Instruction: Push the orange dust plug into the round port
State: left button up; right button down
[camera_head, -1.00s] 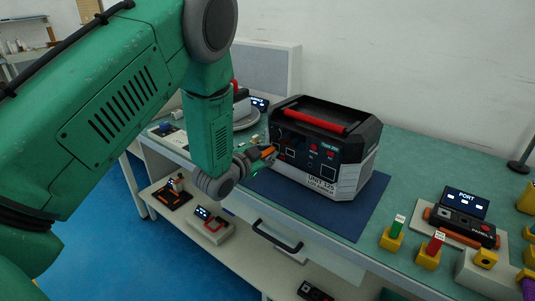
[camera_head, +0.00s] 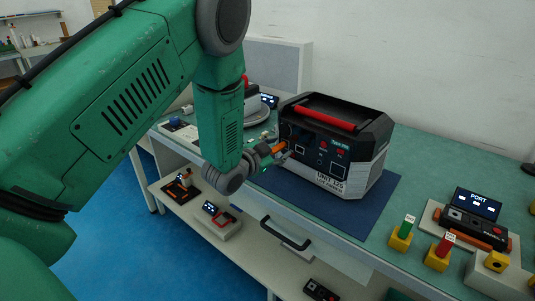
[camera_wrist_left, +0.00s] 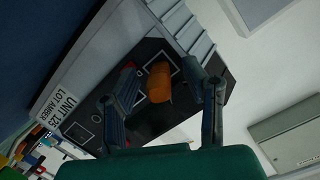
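The orange dust plug (camera_head: 279,147) is at the left part of the front panel of the black and grey unit (camera_head: 345,178). In the left wrist view the plug (camera_wrist_left: 160,82) lies between my left gripper's fingers (camera_wrist_left: 172,85), nearer the left finger, with a visible gap to the right finger. My left gripper (camera_head: 273,152) is open, close to the panel. The plug overlaps a white-outlined square on the panel. Its far end is hidden, so I cannot tell whether it is in a port. The round port is not clearly visible. My right gripper is not in view.
The unit has a red handle (camera_head: 327,118) and stands on a dark blue mat (camera_head: 369,214) on the green bench. A drawer handle (camera_head: 285,236) projects below the bench edge.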

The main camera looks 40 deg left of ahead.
pick_arm(q)
jog(key=s+r, duration=0.2)
jog(key=s, duration=0.9)
jog(key=s+d+f+n+g, duration=0.2)
jog(key=s+f+g, duration=0.25)
jog(key=f, duration=0.45)
jog(key=s+d+f+n+g, duration=0.1)
jog(key=s+d+f+g, duration=0.15)
jog(key=s+f, duration=0.45)
jog(key=s+d+f+n+g, duration=0.1)
jog(key=s+f+g, duration=0.3)
jog(key=s, duration=0.5)
jog(key=s+d+f+n+g, duration=0.2)
jog(key=s+f, duration=0.4)
jog(key=s, duration=0.3)
jog(key=shift+s+d+g+y, duration=0.15)
jog(key=shift+d+g+y, duration=0.25)
jog(key=shift+d+g, duration=0.55)
jog(key=shift+a+g, duration=0.25)
